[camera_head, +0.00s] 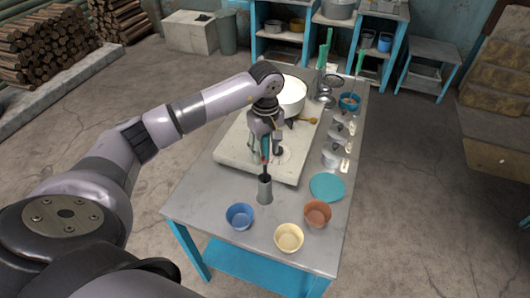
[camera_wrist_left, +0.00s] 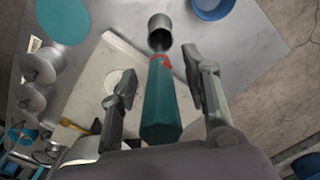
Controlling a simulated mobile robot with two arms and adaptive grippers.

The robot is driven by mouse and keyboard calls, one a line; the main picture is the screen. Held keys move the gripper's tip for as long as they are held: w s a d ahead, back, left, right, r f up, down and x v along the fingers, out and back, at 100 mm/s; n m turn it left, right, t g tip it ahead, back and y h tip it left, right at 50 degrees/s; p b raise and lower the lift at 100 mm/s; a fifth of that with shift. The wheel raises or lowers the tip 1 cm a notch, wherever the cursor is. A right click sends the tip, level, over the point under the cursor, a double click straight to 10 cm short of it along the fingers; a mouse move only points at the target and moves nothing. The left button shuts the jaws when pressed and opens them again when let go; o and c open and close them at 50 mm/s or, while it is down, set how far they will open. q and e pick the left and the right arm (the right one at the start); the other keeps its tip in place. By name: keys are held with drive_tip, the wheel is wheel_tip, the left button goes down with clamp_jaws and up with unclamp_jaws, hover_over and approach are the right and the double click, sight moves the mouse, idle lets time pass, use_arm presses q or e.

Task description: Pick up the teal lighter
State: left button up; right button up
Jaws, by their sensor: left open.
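The teal lighter (camera_wrist_left: 161,105) has a teal handle with a red ring and a thin dark stem. It stands stem-down in a grey metal cup (camera_head: 265,190) on the table, and the cup also shows in the left wrist view (camera_wrist_left: 160,28). My left gripper (camera_head: 265,153) points down over the cup, at the lighter's handle. In the left wrist view the two fingers (camera_wrist_left: 168,76) are apart, with the handle between them and a gap on each side. In the head view the gripper hides much of the handle. My right gripper is not in view.
Blue (camera_head: 240,216), cream (camera_head: 289,237) and terracotta (camera_head: 317,213) bowls stand near the table's front edge. A teal disc (camera_head: 327,187) lies to the right. Behind the gripper are a pale stove slab (camera_head: 232,158) and a white pot (camera_head: 292,97).

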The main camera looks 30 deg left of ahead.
use_arm(q)
drive_tip(key=shift+f, duration=0.15)
clamp_jaws()
idle(0.4)
